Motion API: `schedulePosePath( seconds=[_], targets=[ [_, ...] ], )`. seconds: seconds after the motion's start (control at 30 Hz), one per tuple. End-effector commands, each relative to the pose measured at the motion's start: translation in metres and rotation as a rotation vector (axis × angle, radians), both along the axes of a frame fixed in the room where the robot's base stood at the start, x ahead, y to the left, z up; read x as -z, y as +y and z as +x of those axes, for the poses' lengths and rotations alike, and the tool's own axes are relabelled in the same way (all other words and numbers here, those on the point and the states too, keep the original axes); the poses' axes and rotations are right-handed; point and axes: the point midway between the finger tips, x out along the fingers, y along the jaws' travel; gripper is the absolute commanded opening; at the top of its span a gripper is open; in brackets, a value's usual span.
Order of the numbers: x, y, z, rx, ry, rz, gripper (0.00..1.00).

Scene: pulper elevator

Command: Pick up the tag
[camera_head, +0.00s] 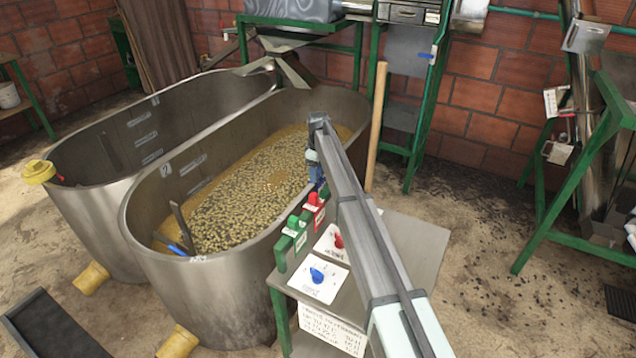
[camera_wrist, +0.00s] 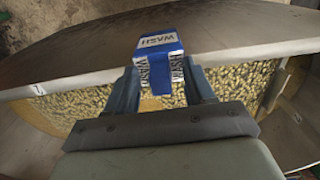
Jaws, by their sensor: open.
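The tag, a blue block with white faces lettered WASH (camera_wrist: 158,64), shows in the wrist view at the fingertips of my gripper (camera_wrist: 162,92). My two fingers are apart, one on each side of the tag's lower part. I cannot tell whether either finger touches it. In the head view my gripper (camera_head: 316,168) is at the near right rim of the front tank, beside the red and green blocks, and a dark blue patch there is too small to tell from the tag.
The front metal tank (camera_head: 190,285) holds coffee cherries in water, with a second tank (camera_head: 85,215) behind it. A control table (camera_head: 425,240) with a red knob (camera_head: 339,241) and a blue knob (camera_head: 317,275) stands below my arm. A wooden pole (camera_head: 376,125) rises close behind.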

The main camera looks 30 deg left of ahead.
Motion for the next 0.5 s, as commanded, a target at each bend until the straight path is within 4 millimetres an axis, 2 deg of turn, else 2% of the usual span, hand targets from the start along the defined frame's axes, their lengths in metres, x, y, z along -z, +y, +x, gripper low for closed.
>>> schedulePosePath(
  seconds=[0.2, 0.5],
  targets=[
    [0.0018, 0.0, 0.0001, 0.0, 0.0, 0.0, 0.53],
    [0.0017, 0.0, 0.0001, 0.0, 0.0, 0.0, 0.25]
  ],
)
